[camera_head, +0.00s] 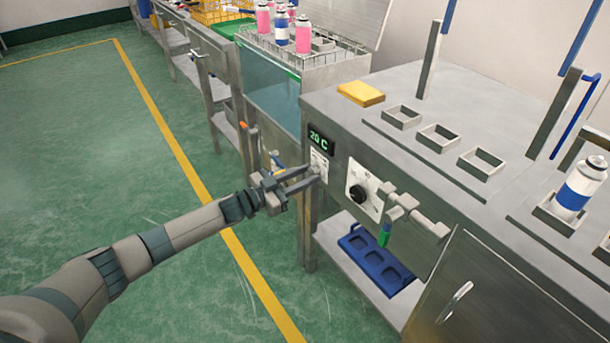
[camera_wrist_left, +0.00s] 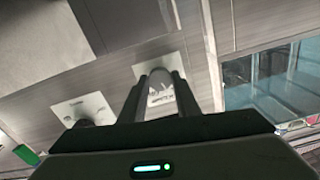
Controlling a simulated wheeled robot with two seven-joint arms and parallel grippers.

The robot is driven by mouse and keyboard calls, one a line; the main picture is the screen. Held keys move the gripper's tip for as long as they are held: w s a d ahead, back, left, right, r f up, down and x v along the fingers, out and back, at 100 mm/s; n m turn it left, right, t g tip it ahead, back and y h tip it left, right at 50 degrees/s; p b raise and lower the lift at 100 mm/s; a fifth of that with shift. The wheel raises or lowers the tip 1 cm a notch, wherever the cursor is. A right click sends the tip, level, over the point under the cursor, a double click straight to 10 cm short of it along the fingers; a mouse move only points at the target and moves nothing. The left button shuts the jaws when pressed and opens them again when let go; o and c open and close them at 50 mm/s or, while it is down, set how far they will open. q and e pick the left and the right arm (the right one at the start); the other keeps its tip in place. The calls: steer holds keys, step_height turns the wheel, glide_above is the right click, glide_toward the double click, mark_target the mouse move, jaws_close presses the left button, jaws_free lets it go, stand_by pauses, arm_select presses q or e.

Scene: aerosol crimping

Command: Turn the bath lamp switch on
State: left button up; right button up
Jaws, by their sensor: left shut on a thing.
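The lamp switch sits on a small white plate (camera_head: 318,165) on the steel bench front, just below the green "20 C" display (camera_head: 320,139). My left gripper (camera_head: 312,178) is at this plate, its fingers pointing at it and shut on the switch, which the fingers mostly hide. In the left wrist view the white plate (camera_wrist_left: 160,97) shows between the two fingers. I cannot tell the switch's position. My right gripper is not in view.
A black dial (camera_head: 358,193) on a white plate is right of the switch. A green-tipped handle (camera_head: 385,235) hangs further right. A blue tray (camera_head: 375,262) lies on the shelf below. A glass-walled water bath (camera_head: 272,103) stands left. The green floor is clear.

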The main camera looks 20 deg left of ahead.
arm_select(q)
steer(key=shift+m, duration=0.9)
steer(key=m, duration=0.3)
steer(key=shift+m, duration=2.3)
steer(key=o, duration=1)
steer(key=shift+o, duration=0.2)
steer(key=shift+s+a, duration=0.1)
steer(key=v, duration=1.7)
steer(key=shift+s+a, duration=0.1)
